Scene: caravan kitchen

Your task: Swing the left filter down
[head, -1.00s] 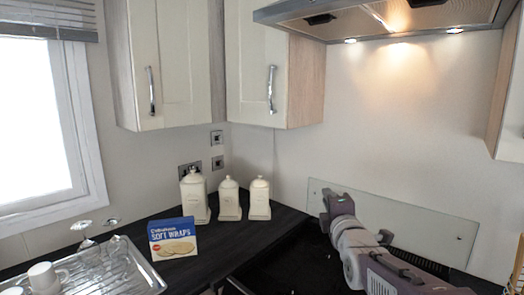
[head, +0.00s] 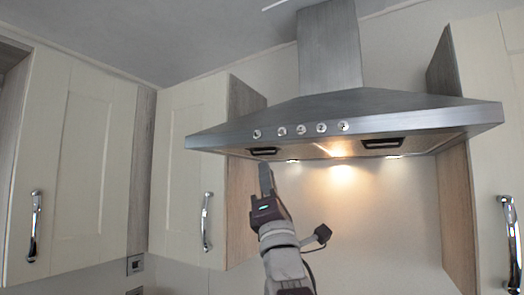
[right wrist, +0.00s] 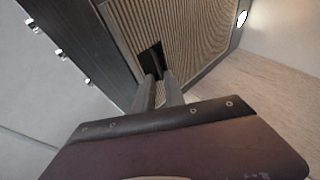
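The left filter (head: 300,152) is a ribbed panel in the underside of the cooker hood, seen nearly edge-on in the head view. It looks level. Its dark recessed handle (head: 263,151) is near the hood's left end. In the right wrist view the filter (right wrist: 200,30) fills the top, with the dark handle (right wrist: 150,58) at its edge. My right gripper (head: 265,166) points up just below the handle. In the right wrist view its fingertips (right wrist: 159,75) overlap the handle, with a narrow gap between them; contact is unclear. My left gripper is not in view.
The steel hood (head: 340,108) has several knobs (head: 301,130) on its front. The right filter's handle (head: 382,143) is farther right. Cupboards flank the hood, the left one (head: 190,160) close to my right arm. The wall below the hood is clear.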

